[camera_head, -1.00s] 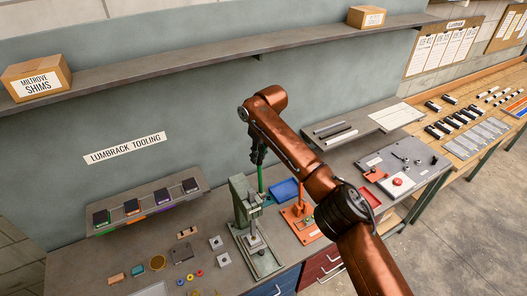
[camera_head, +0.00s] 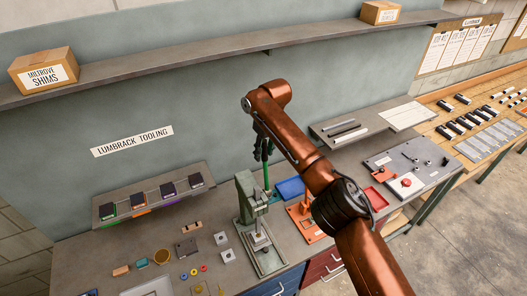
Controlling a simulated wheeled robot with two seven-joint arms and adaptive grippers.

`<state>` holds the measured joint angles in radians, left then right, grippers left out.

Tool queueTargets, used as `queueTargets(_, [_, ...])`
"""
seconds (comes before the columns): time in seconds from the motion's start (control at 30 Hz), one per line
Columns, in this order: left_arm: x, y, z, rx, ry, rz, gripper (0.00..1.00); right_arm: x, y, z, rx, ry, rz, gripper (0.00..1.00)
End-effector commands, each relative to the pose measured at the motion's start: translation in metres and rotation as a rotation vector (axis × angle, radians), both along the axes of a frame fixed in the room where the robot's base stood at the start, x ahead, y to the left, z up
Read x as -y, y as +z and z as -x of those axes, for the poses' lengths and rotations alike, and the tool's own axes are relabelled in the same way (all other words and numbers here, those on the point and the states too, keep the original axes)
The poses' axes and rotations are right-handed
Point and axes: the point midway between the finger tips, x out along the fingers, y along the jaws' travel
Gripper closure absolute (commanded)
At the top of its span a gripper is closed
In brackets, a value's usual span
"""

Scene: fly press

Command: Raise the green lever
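The green lever (camera_head: 267,177) stands nearly upright at the right side of the grey-green fly press (camera_head: 244,191), which stands on the bench. My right gripper (camera_head: 263,150) is at the top end of the lever, with its dark fingers pointing down. The fingers are small and overlap the lever's top, so I cannot tell whether they are closed on it. My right arm comes in from the lower right and passes in front of the things right of the press. My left gripper is not in view.
An orange-red press (camera_head: 304,208) stands just right of the green one, partly behind my arm, with a blue tray (camera_head: 290,189) behind it. Small parts and a tooling rack (camera_head: 151,197) lie to the left. A wall shelf (camera_head: 220,56) runs above.

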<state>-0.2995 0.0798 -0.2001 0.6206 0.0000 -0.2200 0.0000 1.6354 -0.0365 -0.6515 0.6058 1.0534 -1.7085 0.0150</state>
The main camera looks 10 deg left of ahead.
Motion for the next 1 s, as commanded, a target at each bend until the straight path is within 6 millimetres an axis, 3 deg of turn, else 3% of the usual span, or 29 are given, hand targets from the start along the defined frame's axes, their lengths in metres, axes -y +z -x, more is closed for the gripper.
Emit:
queueTargets(0.43, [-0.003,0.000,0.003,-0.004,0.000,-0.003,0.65,0.001,0.012,0.000,0.005,0.000,-0.002,0.64])
queueTargets(0.8, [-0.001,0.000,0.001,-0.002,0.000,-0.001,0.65,0.010,0.086,0.007,0.006,0.000,-0.002,0.64])
queueTargets(1.0, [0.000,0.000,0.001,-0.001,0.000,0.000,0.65,0.015,0.111,0.009,0.004,-0.001,0.001,0.64])
